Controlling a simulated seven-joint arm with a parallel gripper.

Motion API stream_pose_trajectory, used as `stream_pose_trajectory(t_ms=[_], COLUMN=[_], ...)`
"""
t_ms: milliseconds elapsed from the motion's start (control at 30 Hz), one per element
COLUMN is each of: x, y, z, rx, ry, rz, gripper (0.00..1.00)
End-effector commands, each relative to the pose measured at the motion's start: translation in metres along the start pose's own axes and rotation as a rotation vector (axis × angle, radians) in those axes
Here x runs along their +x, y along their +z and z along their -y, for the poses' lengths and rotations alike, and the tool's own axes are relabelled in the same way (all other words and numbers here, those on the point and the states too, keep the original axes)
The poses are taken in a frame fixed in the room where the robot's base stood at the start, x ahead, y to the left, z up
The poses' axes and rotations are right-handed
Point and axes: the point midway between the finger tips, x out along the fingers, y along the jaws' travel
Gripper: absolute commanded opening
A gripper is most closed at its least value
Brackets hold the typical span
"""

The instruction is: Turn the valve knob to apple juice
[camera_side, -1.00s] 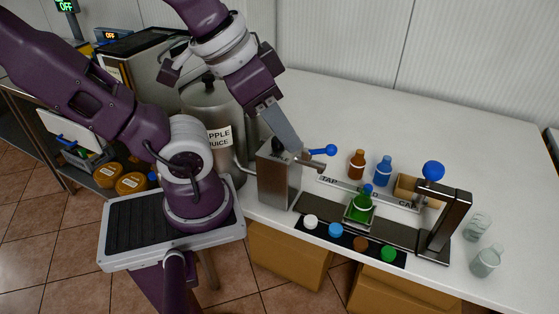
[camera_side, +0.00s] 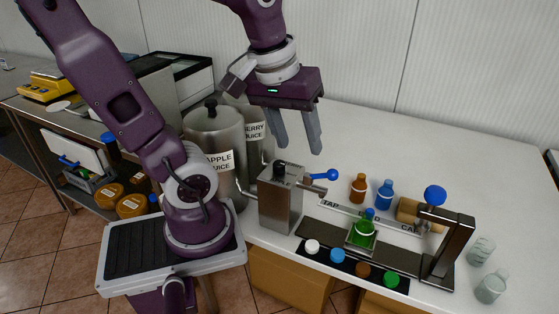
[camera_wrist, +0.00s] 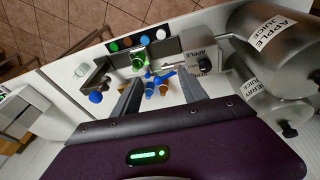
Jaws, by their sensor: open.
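The black valve knob (camera_side: 281,168) sits on top of a steel valve box (camera_side: 282,205). In the wrist view the knob (camera_wrist: 204,63) is small, with an APPLE label (camera_wrist: 196,53) printed beside it; which way it points I cannot tell. A steel tank (camera_side: 214,135) labelled APPLE JUICE stands left of the box, with a BERRY JUICE tank (camera_side: 254,132) behind it. My gripper (camera_side: 300,148) is open and empty, fingers pointing down, above and apart from the knob. It also shows in the wrist view (camera_wrist: 158,78).
A blue-handled tap (camera_side: 328,175) juts right from the box. A green bottle (camera_side: 363,230) stands on the track before a press with a blue ball (camera_side: 435,195). Brown (camera_side: 359,188) and blue (camera_side: 385,196) bottles stand behind.

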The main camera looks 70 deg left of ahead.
Motion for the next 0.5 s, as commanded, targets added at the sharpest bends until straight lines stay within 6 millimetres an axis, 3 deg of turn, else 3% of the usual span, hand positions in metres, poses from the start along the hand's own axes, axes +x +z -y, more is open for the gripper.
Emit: stream_pose_trajectory(t_ms=[33, 100, 200, 300, 500], x=[0.017, 0.037, 0.06, 0.072, 0.104], y=[-0.022, -0.046, -0.065, -0.071, -0.062], z=[0.017, 0.044, 0.078, 0.096, 0.103], rx=[-0.238, -0.551, -0.876, -1.031, -1.057], ry=[-0.06, -0.134, -0.221, -0.265, -0.274], rz=[0.054, 0.102, 0.14, 0.152, 0.157], gripper=[0.5, 0.5, 0.5, 0.5, 0.5])
